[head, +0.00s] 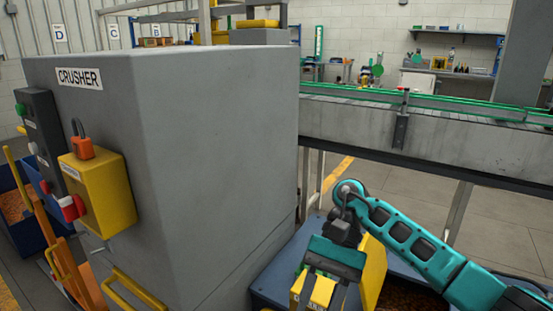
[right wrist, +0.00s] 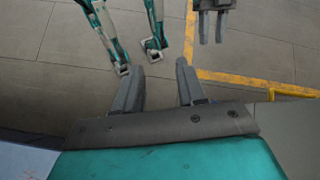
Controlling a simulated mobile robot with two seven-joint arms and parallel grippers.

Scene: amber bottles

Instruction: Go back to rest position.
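My right arm comes in from the right in the head view, and its gripper (head: 320,291) points down at the bottom, beside the crusher. In the right wrist view the right gripper (right wrist: 158,85) has its two fingers apart with nothing between them, over bare floor. In the head view a yellow labelled piece (head: 315,291) shows between the fingers; the wrist view shows no such piece held. My left gripper is out of the head view. A dark two-pronged part (right wrist: 210,25) at the top of the right wrist view may be it; its state is unclear. No amber bottle is recognisable.
The large grey crusher (head: 215,140) fills the left, with a yellow control box (head: 108,200) on its side. A conveyor (head: 450,145) runs behind my arm. A blue container (head: 275,275) stands beneath the gripper. Open floor (head: 500,220) lies under the conveyor.

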